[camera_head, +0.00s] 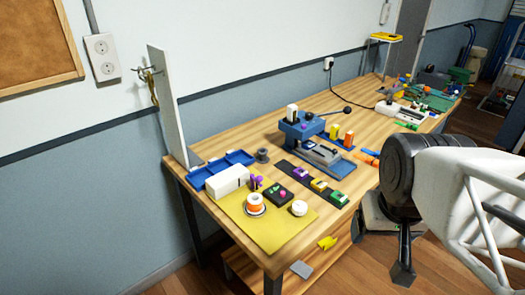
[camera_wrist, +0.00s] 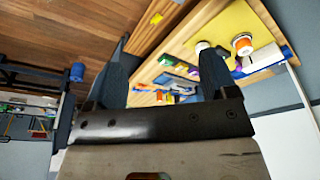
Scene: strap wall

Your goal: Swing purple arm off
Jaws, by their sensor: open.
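Several small purple parts show in the head view, and I cannot tell which is the purple arm. One purple piece (camera_head: 257,182) stands at the right end of a white block (camera_head: 227,180). Another purple piece (camera_head: 300,172) sits on a dark strip. A black block (camera_head: 279,194) with small coloured parts lies on the yellow mat (camera_head: 285,236). My gripper (camera_head: 403,272) hangs off the table's front right side, well apart from these pieces. In the wrist view my gripper (camera_wrist: 167,68) has its two fingers spread wide with nothing between them.
A wooden workbench (camera_head: 226,226) runs along the wall. A blue press (camera_head: 302,128) with a black-knobbed lever stands behind the mat. An upright white panel (camera_head: 167,105) with a hanging strap stands at the left end. A blue tray (camera_head: 205,172) lies beside it. The mat's front is clear.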

